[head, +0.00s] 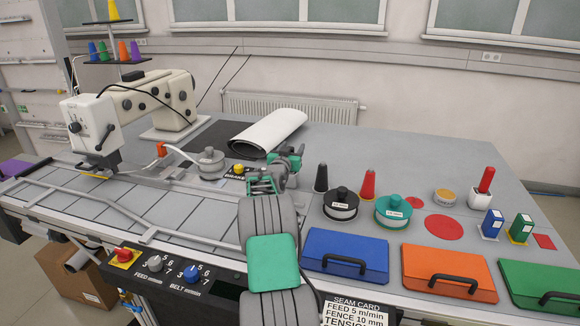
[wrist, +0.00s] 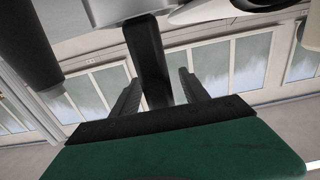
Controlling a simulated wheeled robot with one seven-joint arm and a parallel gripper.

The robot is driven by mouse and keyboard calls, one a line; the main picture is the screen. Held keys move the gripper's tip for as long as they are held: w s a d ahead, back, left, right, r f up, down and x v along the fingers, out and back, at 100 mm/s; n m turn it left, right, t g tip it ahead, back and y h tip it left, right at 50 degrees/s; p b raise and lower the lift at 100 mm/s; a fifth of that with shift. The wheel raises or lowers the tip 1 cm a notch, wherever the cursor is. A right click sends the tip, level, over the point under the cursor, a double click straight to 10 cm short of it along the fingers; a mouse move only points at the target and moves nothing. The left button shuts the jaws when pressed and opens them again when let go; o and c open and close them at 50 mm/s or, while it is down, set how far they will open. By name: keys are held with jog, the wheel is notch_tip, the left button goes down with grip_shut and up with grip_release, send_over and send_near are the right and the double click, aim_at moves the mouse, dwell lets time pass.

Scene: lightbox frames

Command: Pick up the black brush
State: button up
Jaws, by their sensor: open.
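I cannot pick out a thing that is surely the black brush. In the head view a black cone-shaped thing (head: 320,178) stands upright on the grey table, right of my arm. In the wrist view my gripper (wrist: 160,73) is open, its two dark fingers apart above the green palm. A dark upright bar (wrist: 148,50) shows between the fingers in that view. I cannot tell whether it is the brush, or whether it touches them. In the head view my arm's end reaches over the table's middle; its fingertips are not clear there.
A sewing machine (head: 135,110) stands at the left and a white roll (head: 268,132) lies behind my arm. Right of my arm are a red cone (head: 368,185), a black-lidded round tin (head: 341,204), a green tin (head: 393,211) and a blue case (head: 345,255).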

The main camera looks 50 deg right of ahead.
grip_shut()
dwell(0.4)
dwell(0.4)
